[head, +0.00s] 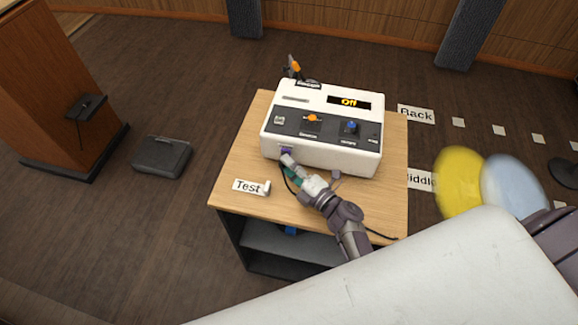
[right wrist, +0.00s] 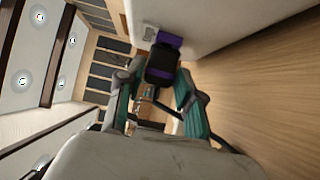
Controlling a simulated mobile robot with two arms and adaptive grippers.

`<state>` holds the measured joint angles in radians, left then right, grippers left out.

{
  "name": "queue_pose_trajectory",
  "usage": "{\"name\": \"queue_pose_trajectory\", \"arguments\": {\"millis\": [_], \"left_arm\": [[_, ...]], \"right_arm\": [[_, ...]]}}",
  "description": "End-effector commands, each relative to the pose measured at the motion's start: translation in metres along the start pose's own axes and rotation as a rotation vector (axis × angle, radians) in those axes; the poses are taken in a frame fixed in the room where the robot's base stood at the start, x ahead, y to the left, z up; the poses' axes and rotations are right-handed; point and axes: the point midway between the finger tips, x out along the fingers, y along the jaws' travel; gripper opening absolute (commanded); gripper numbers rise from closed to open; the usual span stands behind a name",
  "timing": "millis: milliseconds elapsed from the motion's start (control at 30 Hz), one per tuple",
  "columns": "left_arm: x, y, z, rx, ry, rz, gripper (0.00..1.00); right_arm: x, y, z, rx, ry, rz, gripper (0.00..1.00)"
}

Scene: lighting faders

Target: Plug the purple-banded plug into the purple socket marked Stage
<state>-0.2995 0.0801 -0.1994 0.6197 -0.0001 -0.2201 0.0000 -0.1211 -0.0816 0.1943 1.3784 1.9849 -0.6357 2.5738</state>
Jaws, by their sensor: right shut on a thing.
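The white console (head: 325,152) stands on a wooden table, with the purple socket (head: 286,151) low on the left of its front face. The socket also shows in the right wrist view (right wrist: 170,40). My right gripper (head: 289,163) is shut on the black plug with the purple band (right wrist: 161,66), which sits between the fingers in the right wrist view. The plug's front is right at the socket, lined up closely with it. I cannot tell how deep it sits, as the gripper and plug body hide the contact. My left gripper is not in view.
The wooden table (head: 240,165) carries a "Test" card (head: 249,187) left of my right arm. A dark cable (head: 380,236) runs along the table's front edge. The console has an orange knob (head: 313,118), a blue knob (head: 351,126) and a display reading "Off" (head: 349,102).

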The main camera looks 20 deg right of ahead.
Motion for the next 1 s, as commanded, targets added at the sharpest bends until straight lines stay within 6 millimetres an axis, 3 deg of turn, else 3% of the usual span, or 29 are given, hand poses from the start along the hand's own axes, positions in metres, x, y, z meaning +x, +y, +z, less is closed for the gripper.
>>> {"name": "queue_pose_trajectory", "arguments": {"millis": [367,400,567,867,1000], "left_arm": [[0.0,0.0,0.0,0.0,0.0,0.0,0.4],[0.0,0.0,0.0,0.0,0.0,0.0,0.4],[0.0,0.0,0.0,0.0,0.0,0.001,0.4],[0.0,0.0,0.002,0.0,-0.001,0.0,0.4],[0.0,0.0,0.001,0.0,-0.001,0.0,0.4]], "right_arm": [[0.002,0.003,0.004,-0.004,-0.006,0.005,0.0],[0.002,0.004,0.004,-0.004,-0.007,0.006,0.41],[0.001,0.003,0.003,-0.003,-0.005,0.004,0.66],[-0.001,0.001,0.002,-0.002,-0.003,0.002,0.66],[-0.013,0.0,0.002,-0.001,-0.004,0.0,0.66]]}}
